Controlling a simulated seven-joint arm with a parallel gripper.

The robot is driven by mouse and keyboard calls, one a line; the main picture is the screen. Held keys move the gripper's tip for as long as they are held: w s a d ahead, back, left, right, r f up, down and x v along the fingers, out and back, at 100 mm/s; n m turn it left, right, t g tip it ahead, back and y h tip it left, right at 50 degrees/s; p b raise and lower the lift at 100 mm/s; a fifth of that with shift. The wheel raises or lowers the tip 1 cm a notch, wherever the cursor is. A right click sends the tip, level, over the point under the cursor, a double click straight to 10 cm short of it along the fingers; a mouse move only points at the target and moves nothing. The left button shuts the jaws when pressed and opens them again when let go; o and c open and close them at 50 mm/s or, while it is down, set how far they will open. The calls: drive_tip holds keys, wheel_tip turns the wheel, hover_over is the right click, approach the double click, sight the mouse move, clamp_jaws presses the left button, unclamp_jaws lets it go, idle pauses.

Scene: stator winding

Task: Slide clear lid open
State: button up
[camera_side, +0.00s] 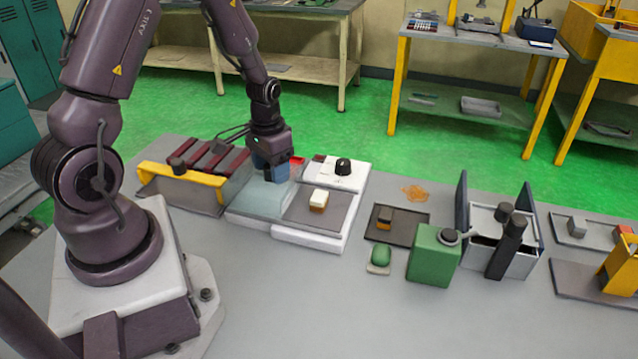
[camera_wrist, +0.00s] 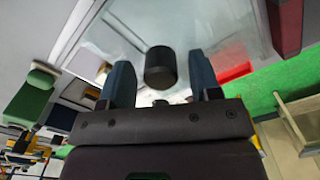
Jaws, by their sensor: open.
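The clear lid (camera_side: 255,196) lies over a pale box left of the white unit in the side view. In the wrist view the clear lid (camera_wrist: 120,25) fills the upper middle. A black round knob (camera_wrist: 160,68) stands between the two blue fingers there, with a gap on each side. My gripper (camera_side: 270,178) is open and points down at the back part of the lid. It also shows in the wrist view (camera_wrist: 159,75). The fingers hide the knob in the side view, and I cannot tell whether the fingertips touch the lid.
A white unit (camera_side: 350,178) with a black dial and a cream block (camera_side: 319,199) stands right of the lid. A rack of dark red bars (camera_side: 212,158) with a yellow rail (camera_side: 180,174) stands left. A green block (camera_side: 433,256) is farther right. The front table is clear.

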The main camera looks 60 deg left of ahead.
sight(266, 184)
drive_tip(key=shift+r, duration=2.9)
drive_tip(key=shift+s+d, duration=0.1)
drive_tip(key=shift+s, duration=0.05)
drive_tip(key=shift+s+d+r+n+g, duration=0.25)
drive_tip(key=shift+s+d+n, duration=0.2)
drive_tip(key=shift+s, duration=0.35)
drive_tip(key=s+d+r+m+t, duration=0.2)
drive_tip(key=s+d+r+t, duration=0.1)
drive_tip(key=d+r, duration=0.5)
drive_tip(key=s+d+r+m+t, duration=0.2)
drive_tip(key=d+r, duration=0.5)
drive_tip(key=r, duration=0.4)
drive_tip(key=shift+s+d+r+t, duration=0.35)
drive_tip(key=shift+s+t, duration=0.2)
drive_tip(key=shift+s, duration=0.7)
